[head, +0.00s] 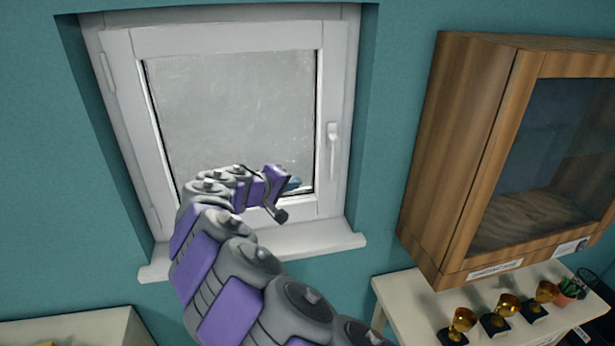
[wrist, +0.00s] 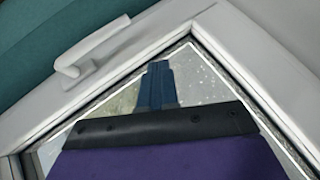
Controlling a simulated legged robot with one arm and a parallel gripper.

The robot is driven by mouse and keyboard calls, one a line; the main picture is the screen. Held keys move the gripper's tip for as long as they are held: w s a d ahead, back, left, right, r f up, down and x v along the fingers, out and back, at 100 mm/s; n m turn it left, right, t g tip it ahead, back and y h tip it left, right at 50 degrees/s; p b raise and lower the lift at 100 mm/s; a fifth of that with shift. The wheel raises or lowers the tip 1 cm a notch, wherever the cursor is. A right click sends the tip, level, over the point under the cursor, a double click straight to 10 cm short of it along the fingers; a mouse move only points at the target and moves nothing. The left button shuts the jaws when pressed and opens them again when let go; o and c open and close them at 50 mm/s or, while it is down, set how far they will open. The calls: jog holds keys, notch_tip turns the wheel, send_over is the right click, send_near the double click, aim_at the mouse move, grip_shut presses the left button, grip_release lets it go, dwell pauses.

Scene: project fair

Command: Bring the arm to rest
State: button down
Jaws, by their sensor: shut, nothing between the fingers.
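My arm reaches up from the bottom of the head view toward a white-framed window, bent near its end. My gripper (head: 293,184) shows only as a small blue tip in front of the lower part of the pane. In the wrist view my gripper's blue fingers (wrist: 157,68) are together and empty, pointing at the glass. The window (head: 235,105) appears closed, and its pane is grey and speckled. I cannot tell whether the fingers touch the glass.
The window handle (head: 333,135) is at the frame's right side. A sill (head: 310,238) juts out below. A wooden glass-fronted cabinet (head: 480,150) hangs at the right, above a white table (head: 408,296) with gold trophies (head: 463,322) and a small potted plant (head: 568,290). Another pale surface (head: 85,327) is at lower left.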

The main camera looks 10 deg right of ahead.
jog(key=s+a, duration=0.2)
jog(key=a, duration=0.1)
jog(key=s+d+r+m+g+y, duration=0.1)
jog(key=s+d+r+m+g, duration=0.15)
jog(key=s+d, duration=0.75)
jog(key=s+d+r+m+g+y, duration=0.1)
jog(key=s+d+m+g+y, duration=0.25)
jog(key=s, duration=0.95)
jog(key=s+a+f+g+y, duration=0.1)
jog(key=s+a+f+y, duration=0.1)
jog(key=s, duration=0.6)
jog(key=s+a+f+n+g+y, duration=0.1)
jog(key=s+a+f+y, duration=0.1)
jog(key=s+f, duration=0.3)
jog(key=s+a+f+g+y, duration=0.1)
jog(key=s+a+f+y, duration=0.1)
jog(key=s, duration=1.1)
jog(key=a+f, duration=0.1)
jog(key=a, duration=0.1)
jog(key=shift+a+f+n+g, duration=0.25)
jog(key=shift+a+n+g, duration=0.05)
jog(key=shift+n+g, duration=0.1)
